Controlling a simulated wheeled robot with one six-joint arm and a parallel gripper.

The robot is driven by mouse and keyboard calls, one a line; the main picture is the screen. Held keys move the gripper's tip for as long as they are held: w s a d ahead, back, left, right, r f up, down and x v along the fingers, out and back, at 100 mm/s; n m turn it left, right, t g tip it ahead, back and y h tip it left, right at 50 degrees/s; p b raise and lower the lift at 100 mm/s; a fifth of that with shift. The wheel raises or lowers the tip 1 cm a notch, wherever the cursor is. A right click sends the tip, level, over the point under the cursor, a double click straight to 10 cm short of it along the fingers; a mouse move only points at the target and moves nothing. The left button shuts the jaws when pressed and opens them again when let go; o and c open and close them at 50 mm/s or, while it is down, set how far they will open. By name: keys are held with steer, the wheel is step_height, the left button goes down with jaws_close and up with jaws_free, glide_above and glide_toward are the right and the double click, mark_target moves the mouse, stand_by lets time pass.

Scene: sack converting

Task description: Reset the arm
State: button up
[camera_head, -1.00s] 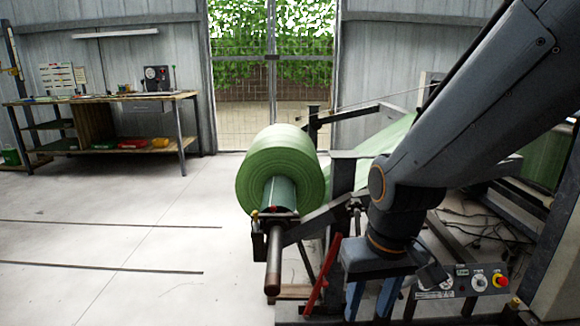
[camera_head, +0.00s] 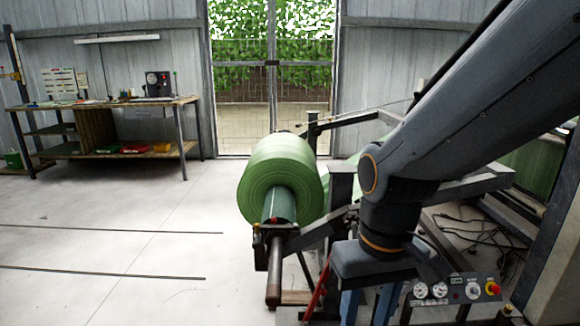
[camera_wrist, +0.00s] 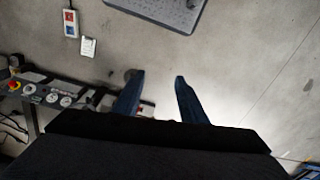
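My gripper (camera_head: 368,308) hangs below my dark grey arm at the right of the head view, in front of the machine. Its two blue fingers are cut off by the lower picture edge. In the wrist view my gripper (camera_wrist: 160,77) shows the fingers spread apart with nothing between them, above bare grey floor. My arm comes down from the upper right and hides part of the machine.
A green roll (camera_head: 281,168) sits on a shaft left of my arm. A control panel (camera_head: 455,290) with gauges and a red button is close right of my gripper. A workbench (camera_head: 110,103) stands at the back left. The left floor is mostly clear.

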steer(key=d+r+m+p, duration=0.2)
steer(key=d+r+p, duration=0.5)
steer(key=p, duration=0.6)
steer(key=shift+s+d+r, duration=0.2)
steer(key=shift+s+r, duration=0.15)
steer(key=shift+r, duration=0.25)
stand_by(1.9)
steer(key=shift+c, duration=0.8)
steer(key=shift+d+m, duration=0.1)
steer(key=shift+m, duration=0.2)
